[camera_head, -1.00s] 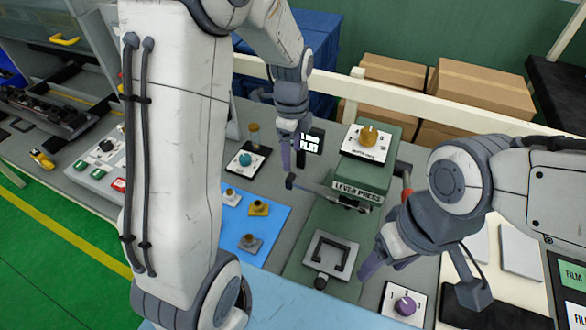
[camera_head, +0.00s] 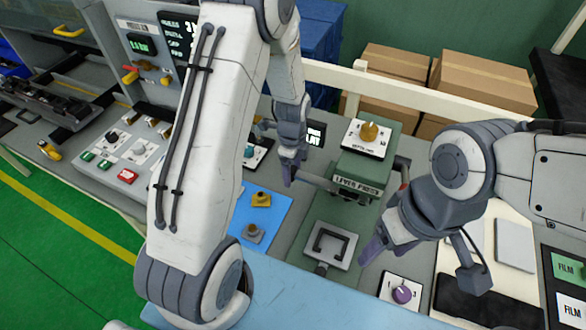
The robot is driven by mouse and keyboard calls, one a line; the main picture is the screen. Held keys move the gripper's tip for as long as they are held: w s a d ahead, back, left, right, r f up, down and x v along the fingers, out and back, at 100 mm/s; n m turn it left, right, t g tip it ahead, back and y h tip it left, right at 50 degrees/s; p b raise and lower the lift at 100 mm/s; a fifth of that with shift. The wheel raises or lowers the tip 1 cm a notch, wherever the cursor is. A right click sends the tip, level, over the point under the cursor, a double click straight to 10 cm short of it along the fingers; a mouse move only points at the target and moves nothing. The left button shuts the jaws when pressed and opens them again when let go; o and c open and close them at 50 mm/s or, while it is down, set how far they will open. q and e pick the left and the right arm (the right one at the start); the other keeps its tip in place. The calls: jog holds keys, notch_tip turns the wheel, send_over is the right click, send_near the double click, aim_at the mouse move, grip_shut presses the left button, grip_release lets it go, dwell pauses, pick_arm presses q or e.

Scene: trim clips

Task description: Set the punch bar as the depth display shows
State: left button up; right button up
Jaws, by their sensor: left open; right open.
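The green lever press (camera_head: 350,187) stands right of centre. A brass knob sits on a white dial plate (camera_head: 352,142) on its top, and a grey square frame (camera_head: 330,246) lies on its base. A grey bar (camera_head: 318,182) sticks out to its left; I cannot tell if this is the punch bar. The dark display (camera_head: 316,132) behind it is partly hidden and its text unreadable. My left gripper (camera_head: 288,172) is open and empty, just left of the bar's end. My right gripper (camera_head: 370,248) is open and empty, right of the frame.
A purple knob (camera_head: 402,294) is on a plate at front right. A blue mat (camera_head: 270,218) holds small fittings, partly behind my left arm. A control panel (camera_head: 125,150) is at left. Pale sheets (camera_head: 515,244) lie at right. Boxes (camera_head: 485,85) stand behind the rail.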

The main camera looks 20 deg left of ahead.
pick_arm(q)
grip_shut()
dwell(1.4)
